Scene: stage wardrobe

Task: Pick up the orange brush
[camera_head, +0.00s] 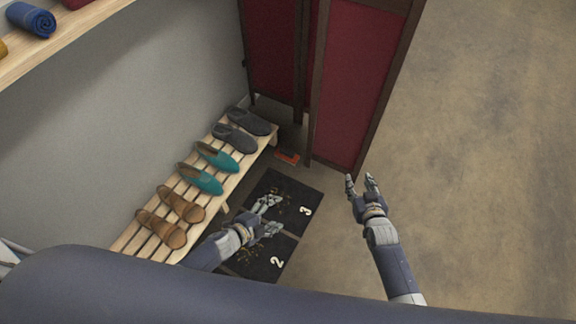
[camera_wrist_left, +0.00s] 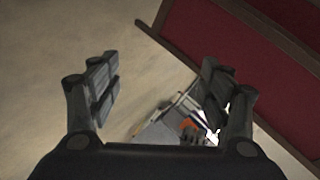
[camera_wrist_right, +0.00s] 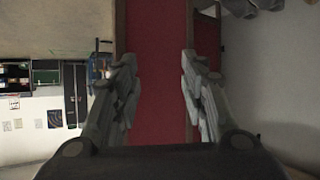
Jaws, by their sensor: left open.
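A small orange-red thing (camera_head: 287,157), perhaps the orange brush, lies on the floor between the far end of the bench and the folding screen. Its shape is too small to make out. My left gripper (camera_head: 273,214) is open and empty above the dark mat, nearer to me than this thing. In the left wrist view, my left fingers (camera_wrist_left: 160,88) are spread. A small orange patch (camera_wrist_left: 188,124) shows low between them beside grey and white shapes; I cannot tell whether it is the same thing. My right gripper (camera_head: 361,182) is open and empty in front of the screen.
A slatted bench (camera_head: 222,208) with several shoes stands along the wall. The dark mat (camera_head: 290,190) bears numbers 2 and 3 and yellowish specks. The red folding screen (camera_head: 348,90) stands beyond. A wooden shelf (camera_head: 60,38) is upper left. Floor at right is clear.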

